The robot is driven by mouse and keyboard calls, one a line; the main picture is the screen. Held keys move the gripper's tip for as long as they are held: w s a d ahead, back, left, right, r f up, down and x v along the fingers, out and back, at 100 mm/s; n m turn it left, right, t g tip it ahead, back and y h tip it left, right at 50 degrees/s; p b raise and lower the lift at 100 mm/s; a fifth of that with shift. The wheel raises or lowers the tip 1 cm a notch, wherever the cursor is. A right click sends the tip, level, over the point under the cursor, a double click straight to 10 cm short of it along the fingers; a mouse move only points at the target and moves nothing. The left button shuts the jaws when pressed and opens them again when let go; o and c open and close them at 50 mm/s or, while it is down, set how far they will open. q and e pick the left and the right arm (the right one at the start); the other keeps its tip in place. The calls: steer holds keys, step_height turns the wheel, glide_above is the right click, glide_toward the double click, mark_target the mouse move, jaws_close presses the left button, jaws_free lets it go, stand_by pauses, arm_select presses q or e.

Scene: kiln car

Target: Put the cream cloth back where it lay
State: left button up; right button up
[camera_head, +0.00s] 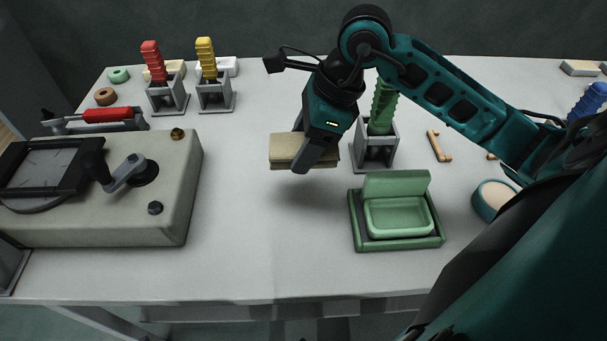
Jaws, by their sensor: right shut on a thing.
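The cream cloth (283,148) is a folded, layered block near the middle of the table. My right gripper (311,157) is shut on it from above, and one finger hides part of its front. A shadow on the table below and in front of the cloth suggests it is held a little above the surface. My left gripper is not in view.
A grey holder (374,154) with a green handle (383,103) stands just right of the cloth. A green dish in a tray (440,240) is at front right. A machine with a crank (180,205) fills the left. The table (240,230) between is clear.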

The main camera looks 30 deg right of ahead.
mark_target(296, 191)
step_height(296, 191, down, 9)
steer(key=shift+b, duration=0.45)
steer(key=shift+f, duration=0.15)
steer(key=o, duration=1.3)
steer(key=shift+r, duration=0.3)
steer(key=p+v, duration=0.1)
steer(key=v, duration=1)
steer(key=shift+s+d+r, duration=0.1)
steer(key=shift+s+r, duration=0.05)
steer(key=shift+r, duration=0.25)
